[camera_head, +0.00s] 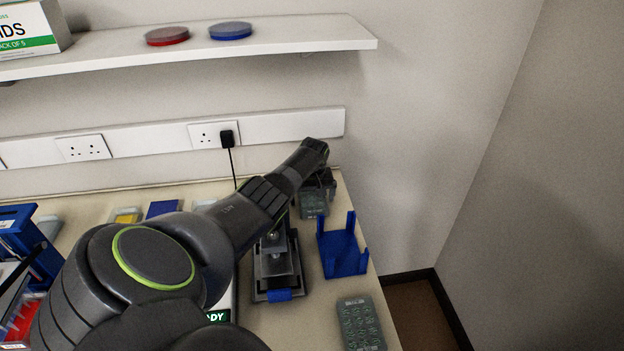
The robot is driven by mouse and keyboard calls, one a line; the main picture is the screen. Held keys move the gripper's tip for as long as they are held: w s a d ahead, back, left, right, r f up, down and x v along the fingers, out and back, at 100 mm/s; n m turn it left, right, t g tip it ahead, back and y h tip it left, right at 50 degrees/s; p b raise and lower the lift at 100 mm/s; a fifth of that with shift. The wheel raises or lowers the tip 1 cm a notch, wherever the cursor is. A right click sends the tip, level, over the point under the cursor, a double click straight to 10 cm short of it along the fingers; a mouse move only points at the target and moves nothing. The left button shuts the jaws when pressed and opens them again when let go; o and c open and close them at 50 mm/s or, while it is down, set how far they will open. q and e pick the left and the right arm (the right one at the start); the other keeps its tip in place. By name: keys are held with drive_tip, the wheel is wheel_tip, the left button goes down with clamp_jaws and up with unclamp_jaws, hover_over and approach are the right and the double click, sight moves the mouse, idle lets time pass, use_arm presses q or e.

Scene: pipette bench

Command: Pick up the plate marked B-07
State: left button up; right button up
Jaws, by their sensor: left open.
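A grey-green multi-well plate (361,323) lies at the front right of the bench, clear of my arm. A second grey-green plate (312,204) lies farther back, partly hidden by my left arm. I cannot read a B-07 mark on either plate. My left arm reaches across the bench from the lower left. My left gripper (322,187) is small and dark at the back right, close to the far plate, mostly hidden by the wrist. It is open; I cannot tell whether it touches that plate. My right gripper is out of view.
A blue open holder (342,248) stands at the bench's right edge, between the plates. A metal device (277,266) stands left of it. A blue rack (22,235) is at the left. A shelf (280,36) with red and blue dishes hangs above.

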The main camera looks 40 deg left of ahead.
use_arm(q)
drive_tip(key=shift+c, duration=0.3)
drive_tip(key=c, duration=0.9)
drive_tip(key=shift+r, duration=0.1)
drive_tip(key=shift+c, duration=0.2)
drive_tip(key=shift+r, duration=0.65)
wheel_tip(320, 180, up, 9)
drive_tip(key=shift+f, duration=0.15)
drive_tip(key=shift+r+p, duration=1.45)
drive_tip(key=shift+p, duration=0.5)
